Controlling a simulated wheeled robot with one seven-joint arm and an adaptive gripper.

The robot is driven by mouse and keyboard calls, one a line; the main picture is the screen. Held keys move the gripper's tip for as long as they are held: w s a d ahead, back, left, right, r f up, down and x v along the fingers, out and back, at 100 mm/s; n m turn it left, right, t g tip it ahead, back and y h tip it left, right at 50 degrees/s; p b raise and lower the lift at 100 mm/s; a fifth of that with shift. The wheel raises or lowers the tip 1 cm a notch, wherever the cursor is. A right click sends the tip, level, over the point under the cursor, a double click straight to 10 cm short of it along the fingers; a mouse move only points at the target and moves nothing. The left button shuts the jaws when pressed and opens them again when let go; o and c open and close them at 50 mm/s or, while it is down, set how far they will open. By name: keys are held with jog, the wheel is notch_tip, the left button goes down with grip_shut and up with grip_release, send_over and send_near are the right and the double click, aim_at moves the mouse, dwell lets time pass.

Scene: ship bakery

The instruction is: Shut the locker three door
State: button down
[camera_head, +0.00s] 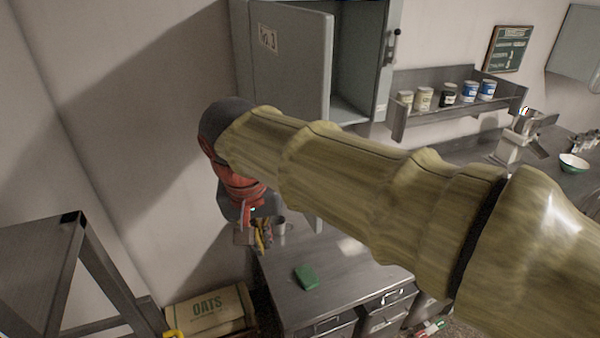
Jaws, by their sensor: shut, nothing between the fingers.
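The locker three door (290,75) is a grey-green panel with a "No. 3" label in the upper middle. It stands open, with its labelled outer face in view and a gap to its right showing the inside of the locker (352,108). My arm crosses in front of the door's lower part and hides some of it. My gripper (261,238) is shut and empty, low and to the left, below the door and apart from it. Its fingertips are small and partly unclear.
A metal counter (335,282) with a green block (306,276) stands below. A shelf (445,109) with several tins is on the right wall. An oats sack (212,309) and a dark metal frame (95,275) are at the lower left.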

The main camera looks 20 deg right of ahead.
notch_tip(320, 180, up, 14)
jog(key=w+m+g+h+p, duration=0.1)
jog(key=m+g+h+p, duration=0.15)
jog(key=m, duration=1.15)
jog(key=d+f+p, duration=0.3)
jog(key=d+f, duration=0.5)
jog(key=shift+w+d+f+h, duration=0.15)
jog(key=shift+w+f+h, duration=0.1)
jog(key=shift+f+h, duration=0.15)
